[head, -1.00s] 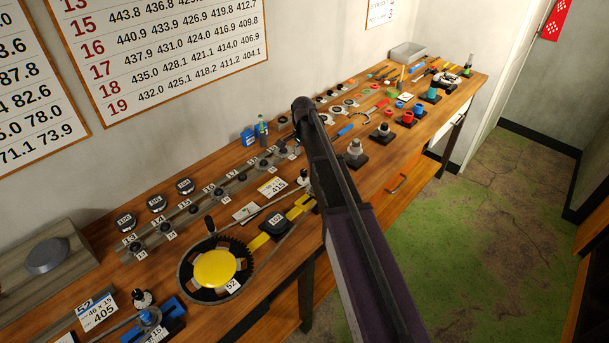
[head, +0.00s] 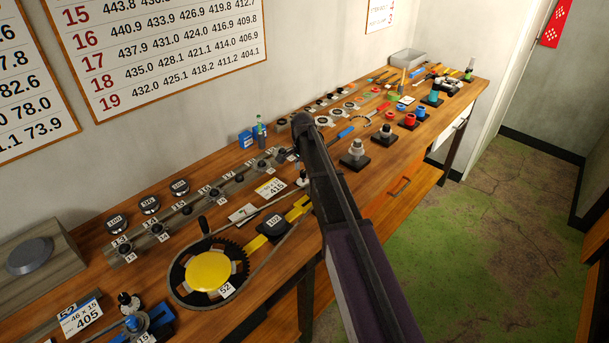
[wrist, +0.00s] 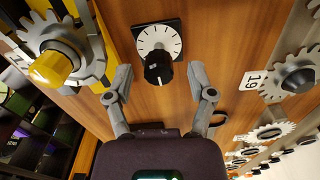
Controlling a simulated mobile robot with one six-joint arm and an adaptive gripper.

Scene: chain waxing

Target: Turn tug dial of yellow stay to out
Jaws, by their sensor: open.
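In the wrist view, a dial with a white, tick-marked face on a dark square plate (wrist: 172,32) carries a black knob (wrist: 158,68) with a white pointer line. My gripper (wrist: 160,75) is open, its two grey fingers apart on either side of the knob, neither visibly touching it. The yellow stay (wrist: 92,18) is at the upper left, with a toothed cog and a yellow cap (wrist: 55,68) on it. My arm hides my gripper there.
A large black chainring with a yellow centre (head: 211,270) and a chain lies left of the stay. Numbered cogs (wrist: 290,78) line the right of the wrist view. The bench is crowded, with bare wood (wrist: 225,50) between the dial and the cogs.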

